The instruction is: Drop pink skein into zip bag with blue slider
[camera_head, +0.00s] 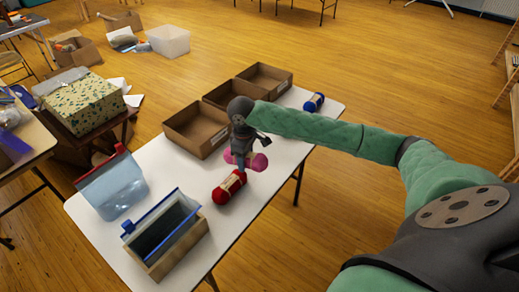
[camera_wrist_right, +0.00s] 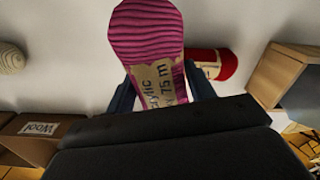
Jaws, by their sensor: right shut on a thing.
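The pink skein (camera_head: 260,162) is held by my right gripper (camera_head: 242,164) over the white table, just behind the red skein. In the right wrist view, the pink skein (camera_wrist_right: 150,35) with its beige paper label sits between the fingers of my right gripper (camera_wrist_right: 160,95), which is shut on it. The clear zip bag with blue edging (camera_head: 160,228) stands with its mouth open in a wooden holder (camera_head: 180,250) at the table's near end, left of the gripper. My left gripper is not in view.
A red skein (camera_head: 229,187) lies between the gripper and the blue-edged bag. Open cardboard boxes (camera_head: 196,128) line the far side, with a blue skein (camera_head: 314,103) at the far end.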

